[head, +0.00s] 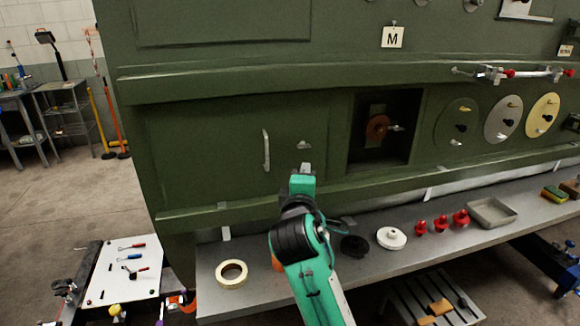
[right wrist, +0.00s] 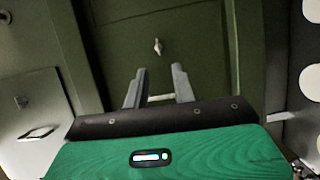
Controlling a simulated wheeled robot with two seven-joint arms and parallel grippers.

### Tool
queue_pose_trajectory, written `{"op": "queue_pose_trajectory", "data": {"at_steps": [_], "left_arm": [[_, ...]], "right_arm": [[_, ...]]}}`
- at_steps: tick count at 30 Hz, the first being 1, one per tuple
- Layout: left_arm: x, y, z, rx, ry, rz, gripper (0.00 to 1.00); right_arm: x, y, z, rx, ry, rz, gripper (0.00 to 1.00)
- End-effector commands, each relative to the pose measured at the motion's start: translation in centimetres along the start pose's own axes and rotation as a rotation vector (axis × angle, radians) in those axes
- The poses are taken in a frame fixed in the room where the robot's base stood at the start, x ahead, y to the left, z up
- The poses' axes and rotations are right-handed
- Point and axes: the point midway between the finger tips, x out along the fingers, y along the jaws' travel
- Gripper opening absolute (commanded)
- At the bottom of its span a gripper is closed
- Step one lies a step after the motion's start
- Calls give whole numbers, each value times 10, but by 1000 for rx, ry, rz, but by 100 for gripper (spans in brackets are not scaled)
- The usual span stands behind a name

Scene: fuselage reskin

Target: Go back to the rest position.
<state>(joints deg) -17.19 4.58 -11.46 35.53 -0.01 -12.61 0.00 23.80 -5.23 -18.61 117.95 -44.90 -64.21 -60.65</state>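My right gripper (head: 304,171) is in front of the green fuselage side (head: 220,150), just below a small grey latch (head: 304,145). In the right wrist view its two grey fingers (right wrist: 158,92) stand apart, pointing at the green panel. A small pale latch (right wrist: 157,46) shows beyond the fingertips, apart from them. A thin pale bar shows between the fingers; I cannot tell what it is. My left gripper is in neither view.
A vertical handle (head: 266,150) is left of the latch. Below, a grey bench (head: 330,270) carries a tape roll (head: 231,273), a white disc (head: 391,238), red knobs and a tray (head: 491,212). A white tool board (head: 125,270) is at lower left.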

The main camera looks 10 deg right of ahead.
Motion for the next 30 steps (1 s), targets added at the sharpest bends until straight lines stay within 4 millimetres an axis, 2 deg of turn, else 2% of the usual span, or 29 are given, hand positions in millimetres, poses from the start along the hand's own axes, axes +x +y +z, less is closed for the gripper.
{"op": "queue_pose_trajectory", "data": {"at_steps": [2,5,8,12,14,18,21,24,30], "left_arm": [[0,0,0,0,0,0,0],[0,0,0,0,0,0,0],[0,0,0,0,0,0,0],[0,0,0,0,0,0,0],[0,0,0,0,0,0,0],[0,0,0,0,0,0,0],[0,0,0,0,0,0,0],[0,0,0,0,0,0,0],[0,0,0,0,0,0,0]], "right_arm": [[-3,-19,6,30,1,-42,26],[-13,-60,20,111,2,-137,26],[-31,-113,39,227,-10,-270,26],[-69,-182,68,394,-54,-460,26],[-88,-208,80,462,-81,-539,26],[-140,-262,108,612,-167,-719,26],[-180,-293,128,707,-246,-841,26],[-217,-314,144,786,-323,-942,26],[-274,-337,166,886,-455,-1082,26]]}}
